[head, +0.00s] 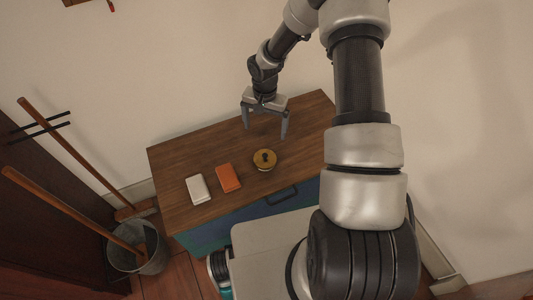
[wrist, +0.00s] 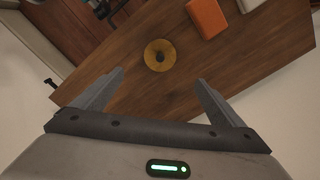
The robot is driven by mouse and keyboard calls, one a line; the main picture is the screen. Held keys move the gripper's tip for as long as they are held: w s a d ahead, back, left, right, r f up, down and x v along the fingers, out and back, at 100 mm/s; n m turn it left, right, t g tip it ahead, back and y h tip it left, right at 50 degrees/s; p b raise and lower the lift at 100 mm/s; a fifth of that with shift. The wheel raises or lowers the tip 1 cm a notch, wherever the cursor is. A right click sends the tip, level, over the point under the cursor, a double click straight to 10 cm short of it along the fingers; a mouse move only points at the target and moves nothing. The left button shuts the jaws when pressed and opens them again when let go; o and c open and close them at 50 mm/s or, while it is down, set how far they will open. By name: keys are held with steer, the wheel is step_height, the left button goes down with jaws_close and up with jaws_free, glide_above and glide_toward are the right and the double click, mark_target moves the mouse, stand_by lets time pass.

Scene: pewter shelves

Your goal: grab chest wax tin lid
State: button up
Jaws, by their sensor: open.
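The wax tin with its lid (head: 264,158) stands on the wooden top of the chest (head: 180,158), near the front edge. The lid is round and brass-yellow with a dark knob at its centre. In the wrist view the lid (wrist: 159,55) lies ahead of the fingers, roughly between their lines. My gripper (head: 265,130) is open and empty above the chest top, farther back than the tin. Both fingers (wrist: 158,85) are apart in the wrist view and touch nothing.
An orange box (head: 228,178) and a white box (head: 198,189) lie left of the tin. The chest has a blue front with a dark handle (head: 282,195). A metal bucket (head: 139,248) and wooden poles (head: 75,150) stand at left. The back of the chest top is clear.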

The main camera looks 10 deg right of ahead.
mark_target(265, 154)
step_height(265, 154, down, 17)
steer(key=shift+a+r+b, duration=0.1)
steer(key=shift+r+b, duration=0.1)
steer(key=shift+b, duration=0.95)
steer(key=c, duration=1)
